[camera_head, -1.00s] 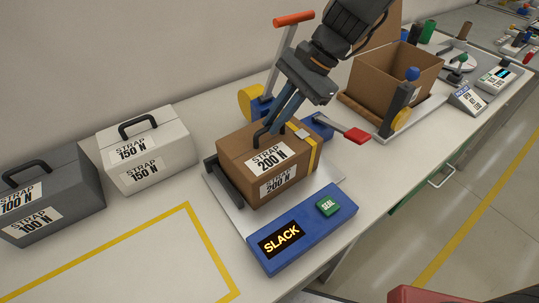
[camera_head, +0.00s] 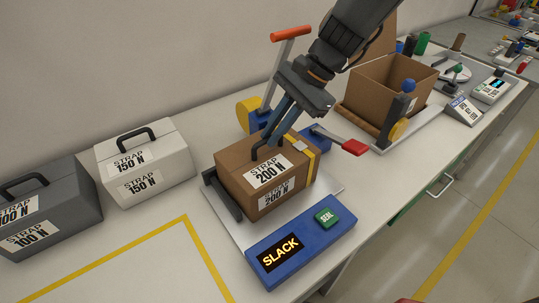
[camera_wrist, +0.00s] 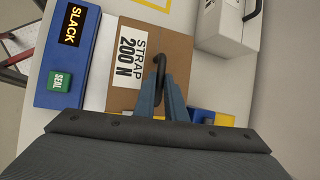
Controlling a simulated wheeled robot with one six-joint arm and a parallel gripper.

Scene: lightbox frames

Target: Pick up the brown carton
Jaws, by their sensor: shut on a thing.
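The brown carton (camera_head: 237,184) has "STRAP 200 N" labels, a black handle on top and a yellow strap with a metal clip near its right end. It stands on the pale plate of a strapping station; I see no clear gap under it. My gripper (camera_head: 267,144) comes down from above, shut on the handle. In the wrist view, the fingers (camera_wrist: 161,90) meet at the dark handle above the carton (camera_wrist: 174,50). The fingers hide part of the handle.
The station has a blue panel (camera_head: 322,237) reading "SLACK", a green SEAL button (camera_head: 327,217), a red-ended lever (camera_head: 354,147) and an orange-topped lever (camera_head: 290,33). White (camera_head: 170,150) and grey (camera_head: 70,215) cases stand left. An open box (camera_head: 375,90) stands behind right. The yellow-outlined area is clear.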

